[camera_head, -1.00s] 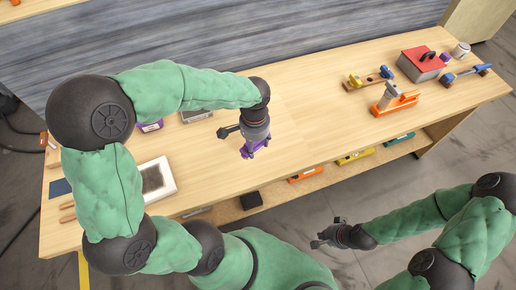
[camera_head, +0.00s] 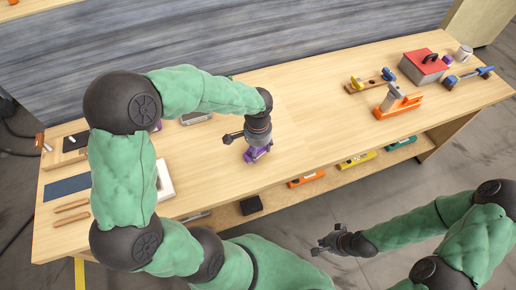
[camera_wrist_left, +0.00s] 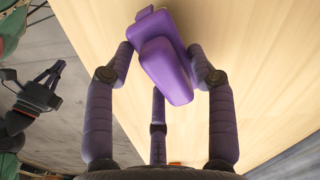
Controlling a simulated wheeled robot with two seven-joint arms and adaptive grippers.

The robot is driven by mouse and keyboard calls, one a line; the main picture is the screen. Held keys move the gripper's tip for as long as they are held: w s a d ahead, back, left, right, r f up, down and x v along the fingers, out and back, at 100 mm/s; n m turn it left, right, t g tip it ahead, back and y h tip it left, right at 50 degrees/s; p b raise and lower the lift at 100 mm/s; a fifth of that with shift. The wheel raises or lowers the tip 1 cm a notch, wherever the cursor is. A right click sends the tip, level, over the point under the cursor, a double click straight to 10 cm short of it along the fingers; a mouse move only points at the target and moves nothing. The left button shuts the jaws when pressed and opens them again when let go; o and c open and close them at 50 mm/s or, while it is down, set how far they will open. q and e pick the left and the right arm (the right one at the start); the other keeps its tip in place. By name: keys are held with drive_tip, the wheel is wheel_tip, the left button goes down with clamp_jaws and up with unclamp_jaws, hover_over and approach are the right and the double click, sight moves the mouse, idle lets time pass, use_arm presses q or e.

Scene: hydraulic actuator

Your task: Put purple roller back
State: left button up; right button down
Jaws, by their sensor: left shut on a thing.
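My left gripper (camera_head: 254,148) is shut on a purple roller (camera_head: 260,154) above the front middle of the wooden workbench. In the left wrist view the roller (camera_wrist_left: 166,62) is a purple, block-like shape between the fingertips, tilted, with the bare bench top behind it. Whether it touches the bench I cannot tell. My right gripper (camera_head: 325,242) hangs empty in front of the bench, away from the roller, with its fingers apart. It also shows at the left of the left wrist view (camera_wrist_left: 45,92).
The workbench (camera_head: 310,110) is clear around the middle. A red toolbox (camera_head: 423,66), orange tool (camera_head: 398,105), blue tool (camera_head: 468,76) and small purple item (camera_head: 448,58) stand at right. A blue pad (camera_head: 67,187) and wooden sticks (camera_head: 71,206) lie at left. Levels lie on the lower shelf.

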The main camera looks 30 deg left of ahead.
use_arm(q)
drive_tip(key=o, duration=1.1)
drive_tip(key=shift+f, duration=0.15)
wheel_tip(320, 180, up, 12)
drive_tip(key=p, duration=0.4)
drive_tip(key=shift+r, duration=0.2)
